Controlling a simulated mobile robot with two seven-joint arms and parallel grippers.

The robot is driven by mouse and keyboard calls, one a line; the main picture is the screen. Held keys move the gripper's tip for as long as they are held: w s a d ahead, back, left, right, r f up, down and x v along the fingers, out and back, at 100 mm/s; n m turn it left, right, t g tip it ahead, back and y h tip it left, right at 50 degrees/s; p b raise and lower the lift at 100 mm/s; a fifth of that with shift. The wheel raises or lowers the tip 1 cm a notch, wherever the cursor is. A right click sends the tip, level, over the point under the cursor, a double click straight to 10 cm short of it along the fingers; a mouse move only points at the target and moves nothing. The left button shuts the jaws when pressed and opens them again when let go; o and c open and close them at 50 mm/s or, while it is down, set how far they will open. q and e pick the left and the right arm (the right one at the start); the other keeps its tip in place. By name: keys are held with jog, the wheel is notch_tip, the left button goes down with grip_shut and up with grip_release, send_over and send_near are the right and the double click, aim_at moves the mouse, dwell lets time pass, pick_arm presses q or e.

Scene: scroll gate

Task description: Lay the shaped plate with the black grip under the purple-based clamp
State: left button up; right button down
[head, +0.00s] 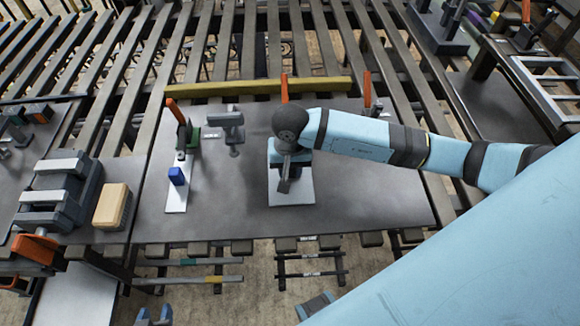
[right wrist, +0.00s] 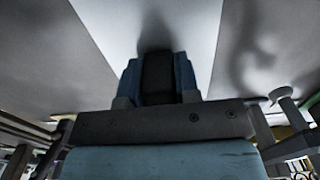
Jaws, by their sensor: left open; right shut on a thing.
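The pale shaped plate (head: 303,192) lies on or just above the dark table, below my right gripper (head: 284,176). In the right wrist view, that gripper's blue fingers are shut on the black grip (right wrist: 157,76), with the plate (right wrist: 196,35) around it. My arm hides the plate's far end. Behind my wrist an orange clamp handle (head: 284,88) sticks up; that clamp's base is hidden. Another orange handle (head: 367,82) shows to the right, its base mostly hidden. I cannot make out a purple base. My left gripper (head: 153,317) is open and empty at the bottom edge.
A green-based clamp (head: 190,136) stands at the left, by a pale plate with a blue grip (head: 176,177). A grey stand (head: 226,122) is beside it. A yellow bar (head: 258,87) runs along the back. A grey vise (head: 62,188) and tan block (head: 110,206) stand left.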

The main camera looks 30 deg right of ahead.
jog(key=shift+f+b, duration=0.3)
jog(key=shift+f, duration=0.1)
jog(key=c, duration=0.8)
grip_release()
jog(key=shift+r, duration=0.1)
jog(key=shift+c, duration=0.2)
jog(key=shift+r, duration=0.1)
jog(key=shift+r+p, duration=0.2)
jog(key=shift+p, duration=0.1)
notch_tip(320, 180, up, 11)
jog(key=shift+f+b, duration=0.15)
jog(key=shift+b, duration=0.55)
jog(key=shift+r, duration=0.5)
